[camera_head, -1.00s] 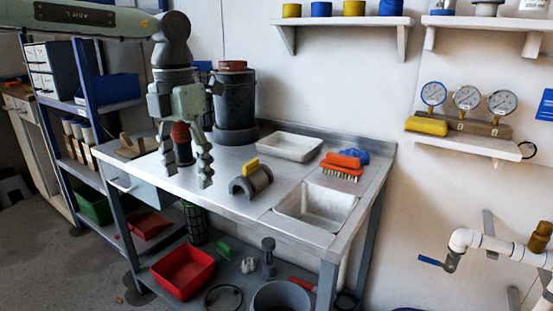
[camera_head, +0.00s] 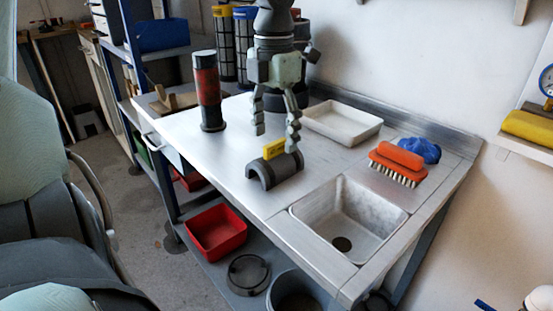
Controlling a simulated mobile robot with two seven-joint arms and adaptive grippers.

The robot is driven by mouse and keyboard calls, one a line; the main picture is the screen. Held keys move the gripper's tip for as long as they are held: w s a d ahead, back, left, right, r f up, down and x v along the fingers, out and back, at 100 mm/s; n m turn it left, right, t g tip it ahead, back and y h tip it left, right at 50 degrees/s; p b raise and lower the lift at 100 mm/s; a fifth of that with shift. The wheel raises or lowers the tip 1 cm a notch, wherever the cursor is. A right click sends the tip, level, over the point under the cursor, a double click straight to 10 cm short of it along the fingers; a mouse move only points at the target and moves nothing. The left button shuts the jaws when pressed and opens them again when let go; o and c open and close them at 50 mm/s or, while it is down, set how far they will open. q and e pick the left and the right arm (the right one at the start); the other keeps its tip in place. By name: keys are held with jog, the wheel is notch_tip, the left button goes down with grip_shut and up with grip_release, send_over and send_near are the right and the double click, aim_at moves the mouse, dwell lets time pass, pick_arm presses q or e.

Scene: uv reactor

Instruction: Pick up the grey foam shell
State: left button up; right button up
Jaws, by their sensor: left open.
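The grey foam shell (camera_head: 284,170) lies on the steel bench top (camera_head: 222,165), left of the sink. It is a half-round arch, and a yellow tag (camera_head: 274,149) stands up from it. My left gripper (camera_head: 276,141) points down just above and behind the shell. Its fingers are apart with nothing between them, and one finger overlaps the shell's right part in the picture. I cannot tell whether it touches. My right gripper is not in view.
A sink (camera_head: 349,213) is right of the shell. A white tray (camera_head: 343,122), an orange brush (camera_head: 397,163) and a blue cloth (camera_head: 420,149) are behind it. A black and red cylinder (camera_head: 207,90) stands to the left. A red bin (camera_head: 216,231) is below.

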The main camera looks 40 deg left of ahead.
aim_at(275, 142)
pick_arm(q)
notch_tip(275, 142, down, 3)
jog(key=shift+f, duration=0.2)
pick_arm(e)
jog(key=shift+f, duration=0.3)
pick_arm(q)
jog(key=shift+c, duration=0.4)
jog(key=c, duration=1.1)
jog(key=shift+r, duration=0.1)
jog(key=shift+c, duration=0.2)
